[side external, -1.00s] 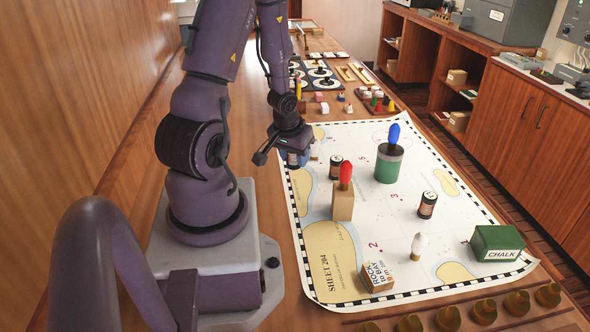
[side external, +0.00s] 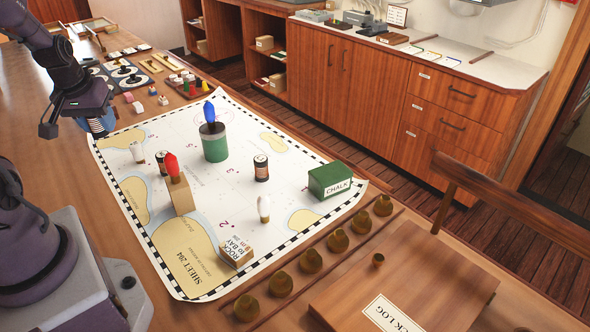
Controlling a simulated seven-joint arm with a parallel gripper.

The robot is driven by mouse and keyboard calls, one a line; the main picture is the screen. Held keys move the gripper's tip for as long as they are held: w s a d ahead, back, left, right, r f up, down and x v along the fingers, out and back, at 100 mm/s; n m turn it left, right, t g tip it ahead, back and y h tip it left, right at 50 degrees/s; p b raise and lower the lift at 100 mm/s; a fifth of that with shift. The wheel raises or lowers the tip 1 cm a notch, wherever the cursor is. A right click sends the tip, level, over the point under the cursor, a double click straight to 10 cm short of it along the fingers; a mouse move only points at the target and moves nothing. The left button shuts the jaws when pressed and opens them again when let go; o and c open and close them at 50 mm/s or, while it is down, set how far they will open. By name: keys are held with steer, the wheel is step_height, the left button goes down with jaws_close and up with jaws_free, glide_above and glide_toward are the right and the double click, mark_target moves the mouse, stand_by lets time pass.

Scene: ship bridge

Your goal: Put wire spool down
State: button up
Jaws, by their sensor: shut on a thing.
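My gripper (side external: 93,106) is at the left of the view, pointing down by the far left corner of the white chart (side external: 290,190). It is shut on the wire spool (side external: 101,123), a blue round thing with a lighter brownish part, mostly hidden by the fingers. I cannot tell whether the spool's underside touches the surface.
On the chart stand a white bulb (side external: 137,152), a red bulb on a wooden block (side external: 180,196), a green can (side external: 214,146) with a blue bulb, small dark jars (side external: 261,168), another white bulb (side external: 264,208), a ROCK TO BAY box (side external: 236,252) and a green CHALK box (side external: 330,181). The chart's middle is partly free.

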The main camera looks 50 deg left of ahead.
steer(key=r, duration=0.2)
steer(key=w+r, duration=0.1)
steer(key=r, duration=0.1)
steer(key=shift+d+r, duration=0.2)
steer(key=shift+r, duration=0.05)
steer(key=w+d+m, duration=0.3)
steer(key=w+d, duration=0.8)
steer(key=w, duration=0.4)
steer(key=w+d+m+t+h, duration=0.1)
steer(key=w+d+m, duration=0.4)
steer(key=d, duration=1.2)
steer(key=n, duration=0.2)
glide_above(324, 173)
steer(key=s, duration=0.2)
steer(key=f, duration=1.4)
steer(key=shift+w+d+f, duration=0.1)
steer(key=shift+w+d, duration=0.05)
steer(key=shift+d, duration=0.05)
steer(key=shift+w+f, duration=0.3)
steer(key=shift+f, duration=0.05)
steer(key=shift+w+f, duration=0.1)
steer(key=shift+f, duration=1.55)
